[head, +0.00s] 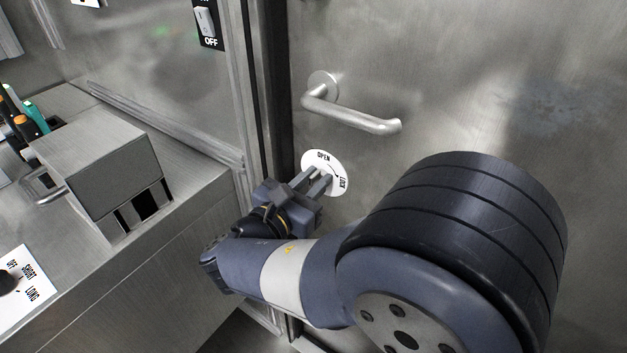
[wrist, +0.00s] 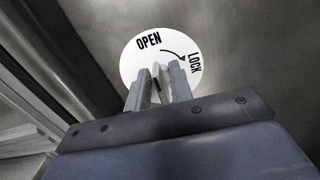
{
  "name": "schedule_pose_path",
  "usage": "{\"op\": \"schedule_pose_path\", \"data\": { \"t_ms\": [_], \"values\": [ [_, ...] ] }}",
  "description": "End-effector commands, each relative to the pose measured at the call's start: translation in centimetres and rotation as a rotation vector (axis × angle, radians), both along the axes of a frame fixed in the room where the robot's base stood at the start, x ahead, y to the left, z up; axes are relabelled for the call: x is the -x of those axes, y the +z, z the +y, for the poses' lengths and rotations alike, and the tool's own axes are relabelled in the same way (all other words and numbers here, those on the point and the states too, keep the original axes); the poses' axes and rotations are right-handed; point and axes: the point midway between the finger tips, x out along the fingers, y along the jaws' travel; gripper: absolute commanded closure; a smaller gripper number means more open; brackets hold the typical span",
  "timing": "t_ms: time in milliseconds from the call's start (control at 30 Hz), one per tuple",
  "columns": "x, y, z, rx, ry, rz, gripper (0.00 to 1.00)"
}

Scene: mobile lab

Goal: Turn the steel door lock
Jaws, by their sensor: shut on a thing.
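The steel door (head: 450,80) fills the right side of the head view. Its lock has a round white plate (head: 318,160) marked OPEN and LOCK with a curved arrow, below the door handle. The plate also shows in the wrist view (wrist: 130,62). A small pale lock knob (wrist: 157,72) stands out at the plate's middle, between my fingers. My gripper (head: 318,186) is shut on this knob. In the head view the fingers hide the knob and part of the plate.
The lever handle (head: 360,117) sticks out just above the lock. A steel door frame (head: 262,90) runs along the left. A counter with a grey metal box (head: 95,165) and a SHORT/LONG dial (head: 12,283) stands at left. An OFF switch (head: 206,22) is above.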

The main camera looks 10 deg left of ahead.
Motion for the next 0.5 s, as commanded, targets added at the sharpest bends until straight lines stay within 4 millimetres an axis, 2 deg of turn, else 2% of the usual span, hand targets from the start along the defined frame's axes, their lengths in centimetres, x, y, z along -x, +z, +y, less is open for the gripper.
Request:
{"op": "schedule_pose_path", "data": {
  "t_ms": [267,500],
  "values": [
    [0.08,-0.32,-0.08,-0.158,0.000,-0.064,1.00],
    [0.14,-0.52,-0.22,-0.364,0.000,-0.149,1.00]
  ]
}}
